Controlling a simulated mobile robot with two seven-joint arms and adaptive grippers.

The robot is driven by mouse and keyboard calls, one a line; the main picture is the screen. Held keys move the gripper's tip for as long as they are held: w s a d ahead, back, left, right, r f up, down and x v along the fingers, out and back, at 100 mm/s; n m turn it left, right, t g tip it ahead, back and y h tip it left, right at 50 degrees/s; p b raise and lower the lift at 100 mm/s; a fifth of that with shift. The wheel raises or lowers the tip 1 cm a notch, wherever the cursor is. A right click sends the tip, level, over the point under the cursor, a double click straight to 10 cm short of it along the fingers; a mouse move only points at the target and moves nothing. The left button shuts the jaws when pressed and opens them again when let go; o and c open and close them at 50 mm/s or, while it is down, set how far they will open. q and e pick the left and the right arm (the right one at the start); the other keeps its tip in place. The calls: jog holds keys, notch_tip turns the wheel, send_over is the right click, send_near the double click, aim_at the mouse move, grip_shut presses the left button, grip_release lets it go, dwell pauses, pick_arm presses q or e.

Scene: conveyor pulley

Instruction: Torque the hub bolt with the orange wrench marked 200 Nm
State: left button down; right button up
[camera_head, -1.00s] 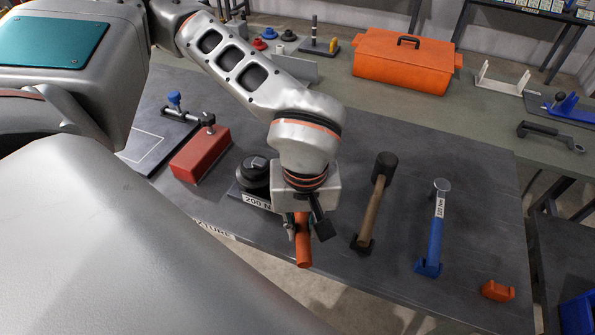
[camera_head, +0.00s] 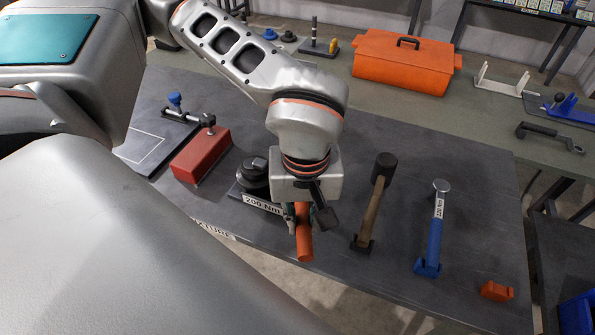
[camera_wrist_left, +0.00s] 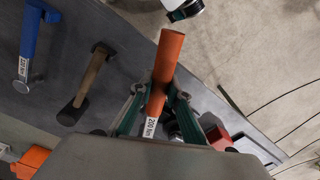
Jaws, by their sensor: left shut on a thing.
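My left gripper (camera_head: 303,214) is shut on the orange wrench (camera_head: 304,242), whose handle sticks out below the fingers toward the table's front edge. In the left wrist view the wrench (camera_wrist_left: 168,62) stands between the two fingers (camera_wrist_left: 158,100), with a white "200 Nm" label near the palm. The wrench's head is hidden by my gripper. I cannot make out the hub bolt. My right gripper is not in view.
A wooden-handled mallet (camera_head: 376,200) and a blue wrench (camera_head: 436,228) lie to the right, with a small orange block (camera_head: 497,291) beyond. A red block (camera_head: 201,154) lies left. An orange toolbox (camera_head: 405,62) stands behind. Table between mallet and toolbox is clear.

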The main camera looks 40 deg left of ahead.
pick_arm(q)
jog(key=shift+r, duration=3.7)
